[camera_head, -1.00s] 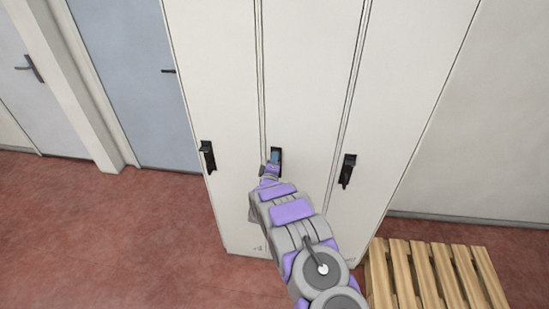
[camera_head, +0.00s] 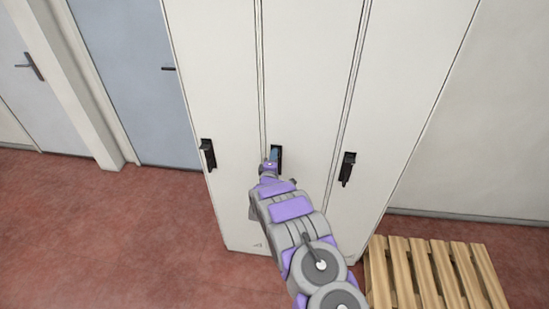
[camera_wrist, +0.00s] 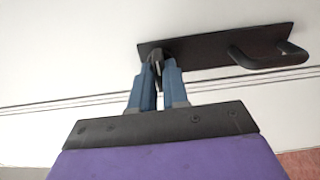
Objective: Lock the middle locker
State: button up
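The middle locker (camera_head: 306,60) is a tall pale door between two similar ones, and it appears closed. Its dark lock plate (camera_head: 279,153) is partly hidden by my gripper (camera_head: 272,157). In the wrist view the dark plate (camera_wrist: 205,50) carries a curved pull handle (camera_wrist: 270,58) at right and a small dark knob (camera_wrist: 157,66) at left. My gripper's blue fingers (camera_wrist: 158,72) stand on both sides of the knob, their tips close against it, and look shut on it. The knob's far side is hidden.
Left and right lockers carry dark handles (camera_head: 208,154) and (camera_head: 347,168). A slatted wooden bench (camera_head: 435,270) stands at lower right. A blue door (camera_head: 135,75) is at left. The red floor (camera_head: 120,230) is clear at left.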

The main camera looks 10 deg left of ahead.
jog(key=o, duration=0.4)
jog(key=shift+w+a, duration=0.1)
jog(key=shift+a, duration=0.15)
jog(key=shift+f, duration=0.15)
jog(key=shift+d, duration=0.2)
jog(key=s, duration=1.7)
jog(key=shift+s+a, duration=0.15)
jog(key=shift+a, duration=0.2)
jog(key=shift+f, duration=0.1)
